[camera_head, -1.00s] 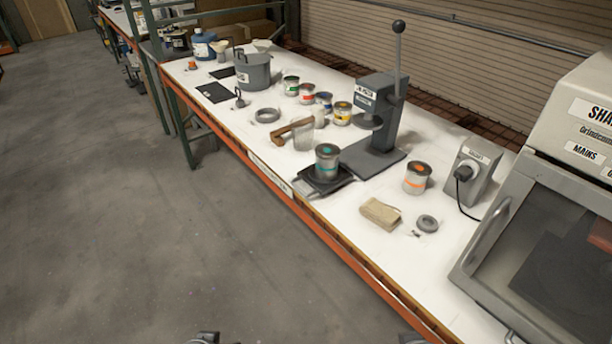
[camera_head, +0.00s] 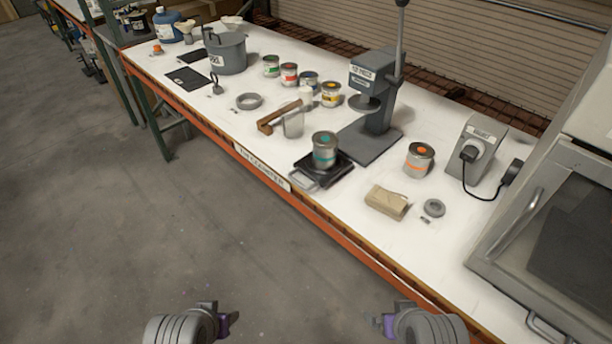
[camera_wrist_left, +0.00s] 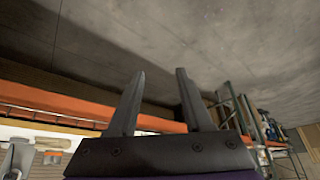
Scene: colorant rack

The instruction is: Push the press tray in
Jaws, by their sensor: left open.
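The press tray (camera_head: 335,175) is a dark flat tray with a light front handle (camera_head: 305,182). It sticks out at the bench's front edge, in front of the grey lever press (camera_head: 375,95). A metal can with a teal label (camera_head: 325,150) stands upright on it. My left gripper (camera_head: 230,322) is low in the head view, in front of the bench and well apart from the tray. Its two fingers show open and empty in the left wrist view (camera_wrist_left: 158,85). My right gripper (camera_head: 382,323) is also low in front of the bench; its fingers are too small to judge.
A clear cup (camera_head: 293,125) and wooden-handled tool (camera_head: 278,118) lie left. A shaker cabinet (camera_head: 560,220) stands far right.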

